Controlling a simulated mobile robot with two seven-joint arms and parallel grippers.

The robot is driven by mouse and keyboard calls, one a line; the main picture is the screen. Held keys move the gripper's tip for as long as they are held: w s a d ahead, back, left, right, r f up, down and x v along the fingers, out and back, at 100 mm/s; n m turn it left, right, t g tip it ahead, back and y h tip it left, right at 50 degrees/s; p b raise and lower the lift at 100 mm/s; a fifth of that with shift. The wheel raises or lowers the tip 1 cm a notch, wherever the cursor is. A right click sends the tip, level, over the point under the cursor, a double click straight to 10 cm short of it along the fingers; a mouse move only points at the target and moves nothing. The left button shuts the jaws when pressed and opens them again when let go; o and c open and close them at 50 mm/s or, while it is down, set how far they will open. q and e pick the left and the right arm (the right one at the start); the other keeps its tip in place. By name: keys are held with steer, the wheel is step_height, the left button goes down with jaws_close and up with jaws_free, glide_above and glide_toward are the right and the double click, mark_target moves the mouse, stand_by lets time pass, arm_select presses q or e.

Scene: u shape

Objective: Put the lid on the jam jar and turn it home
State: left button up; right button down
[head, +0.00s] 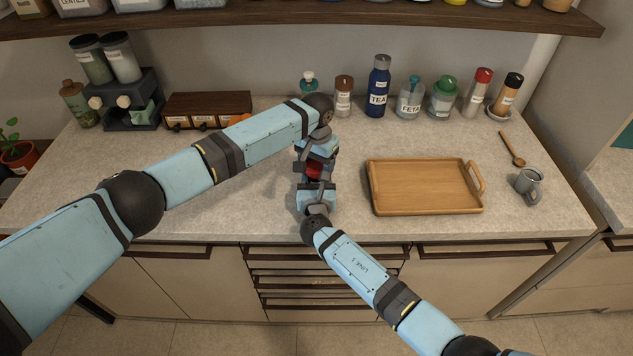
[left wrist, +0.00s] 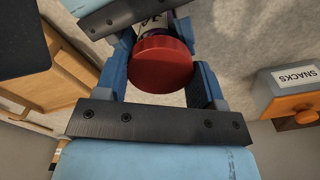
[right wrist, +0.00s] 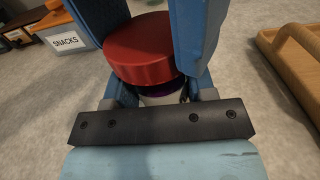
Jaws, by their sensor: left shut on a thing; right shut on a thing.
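The red lid (head: 314,170) is between my two grippers above the front of the counter. In the left wrist view the lid (left wrist: 161,66) sits between the fingers of my left gripper (left wrist: 158,78), which is shut on it. The jam jar (right wrist: 165,98) has a pale label and dark purple contents. It shows under the lid in the right wrist view, between the fingers of my right gripper (right wrist: 150,75), which is shut on it. The lid covers the jar's mouth; I cannot tell whether it is threaded. Most of the jar is hidden.
A wooden tray (head: 425,186) lies just right of my grippers. A grey mug (head: 529,183) and wooden spoon (head: 512,149) are farther right. Bottles and jars, including a blue tea bottle (head: 378,88), line the back. A drawer box (head: 207,110) stands back left.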

arm_select(q)
steer(key=o, duration=1.1)
step_height(320, 180, up, 12)
arm_select(e)
steer(key=shift+c, duration=1.9)
jaws_free()
